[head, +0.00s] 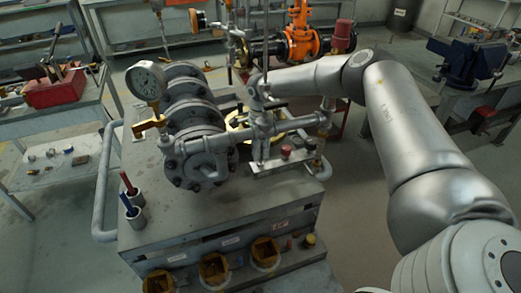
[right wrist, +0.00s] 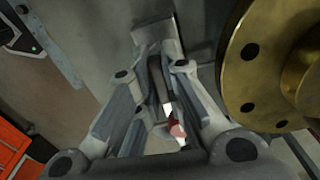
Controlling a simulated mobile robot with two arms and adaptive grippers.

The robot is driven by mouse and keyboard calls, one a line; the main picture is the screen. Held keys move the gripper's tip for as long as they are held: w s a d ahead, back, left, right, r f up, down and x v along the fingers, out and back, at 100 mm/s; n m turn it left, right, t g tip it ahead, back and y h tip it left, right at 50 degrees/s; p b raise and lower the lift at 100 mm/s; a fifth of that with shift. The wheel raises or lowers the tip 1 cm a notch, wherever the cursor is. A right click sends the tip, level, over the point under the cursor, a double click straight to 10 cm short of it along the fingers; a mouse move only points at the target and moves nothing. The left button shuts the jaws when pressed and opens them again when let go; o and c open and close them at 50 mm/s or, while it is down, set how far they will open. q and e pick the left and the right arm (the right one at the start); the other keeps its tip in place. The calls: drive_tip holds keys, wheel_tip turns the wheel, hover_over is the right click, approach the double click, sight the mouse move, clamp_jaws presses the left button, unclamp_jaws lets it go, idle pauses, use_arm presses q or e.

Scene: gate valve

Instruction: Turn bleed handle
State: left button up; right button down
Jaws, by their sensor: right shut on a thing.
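My right arm reaches in from the right in the head view, and its gripper (head: 258,96) is at the pipework behind the near pipe tee. In the right wrist view the fingers of my right gripper (right wrist: 157,58) are closed around a dark narrow bar (right wrist: 158,82), which seems to be the bleed handle. The fingers hide most of it, so its angle is hard to tell. A small red part (right wrist: 177,131) shows between the finger links. My left gripper is not in view.
A brass flange (right wrist: 262,75) stands close on the right in the wrist view. In the head view, a pressure gauge (head: 146,80), yellow lever (head: 150,125) and grey flanges (head: 190,88) stand left of my gripper. A red knob (head: 286,150) sits below it on the bench (head: 190,225).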

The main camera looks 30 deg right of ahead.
drive_tip(key=m+p, duration=0.2)
drive_tip(key=m, duration=0.1)
drive_tip(key=shift+r, duration=0.15)
drive_tip(key=m+p, duration=0.3)
drive_tip(key=m, duration=0.1)
drive_tip(key=shift+m, duration=0.4)
drive_tip(key=m+p, duration=0.2)
drive_tip(key=m, duration=0.2)
drive_tip(key=shift+p, duration=0.4)
drive_tip(key=shift+m+p, duration=1.05)
drive_tip(key=shift+m, duration=1.35)
drive_tip(key=c, duration=1.5)
unclamp_jaws()
drive_tip(key=shift+c, duration=0.2)
wheel_tip(320, 180, up, 12)
